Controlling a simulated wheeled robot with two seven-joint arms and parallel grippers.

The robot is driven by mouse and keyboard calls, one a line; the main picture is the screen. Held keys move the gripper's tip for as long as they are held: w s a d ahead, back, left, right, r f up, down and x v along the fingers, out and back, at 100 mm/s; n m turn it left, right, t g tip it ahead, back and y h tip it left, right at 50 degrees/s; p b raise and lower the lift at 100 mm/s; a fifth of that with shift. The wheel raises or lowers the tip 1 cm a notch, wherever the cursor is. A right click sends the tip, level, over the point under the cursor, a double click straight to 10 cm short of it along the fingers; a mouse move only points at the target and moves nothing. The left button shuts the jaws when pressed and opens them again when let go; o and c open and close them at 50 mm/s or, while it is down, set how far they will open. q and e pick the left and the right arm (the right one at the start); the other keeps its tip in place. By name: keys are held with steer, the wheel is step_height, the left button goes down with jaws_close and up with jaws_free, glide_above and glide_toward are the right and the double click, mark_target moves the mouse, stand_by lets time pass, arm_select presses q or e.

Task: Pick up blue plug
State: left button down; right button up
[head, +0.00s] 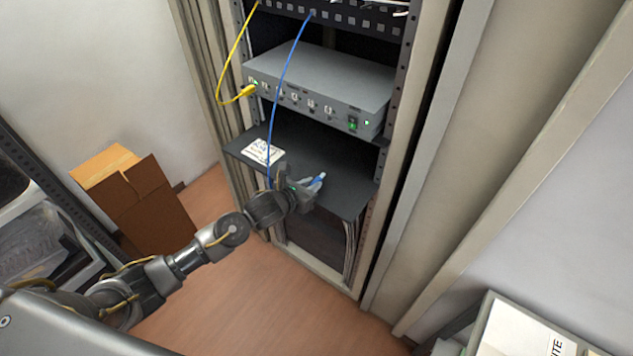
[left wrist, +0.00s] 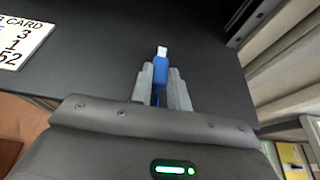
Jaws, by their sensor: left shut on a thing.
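The blue plug (left wrist: 160,72) has a pale clear tip and sits between the two grey fingers of my left gripper (left wrist: 165,85) in the left wrist view. The gripper is shut on it, with the tip pointing away from the palm. In the head view the plug (head: 319,179) shows at the fingertips of my left gripper (head: 312,187), over the dark rack shelf (head: 340,170). I cannot tell whether the plug touches the shelf. A blue cable (head: 287,75) hangs from the upper panel down behind my left wrist. My right gripper is not in view.
A grey network box (head: 325,80) with a row of ports stands above the shelf. A yellow cable (head: 239,45) ends in its leftmost port. A white card (head: 262,152) lies on the shelf's left part. A cardboard box (head: 150,200) stands on the floor at left.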

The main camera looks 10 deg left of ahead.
arm_select(q)
steer(key=shift+r, duration=0.45)
step_height(320, 180, up, 3)
steer(key=shift+s+a+f+b, duration=0.1)
steer(key=shift+f+b, duration=0.1)
steer(key=shift+b, duration=0.1)
steer(key=w+d+r+b+v, duration=0.1)
steer(key=r+v, duration=0.2)
steer(key=v, duration=1.3)
steer(key=shift+s+b, duration=0.2)
steer(key=shift+b, duration=0.1)
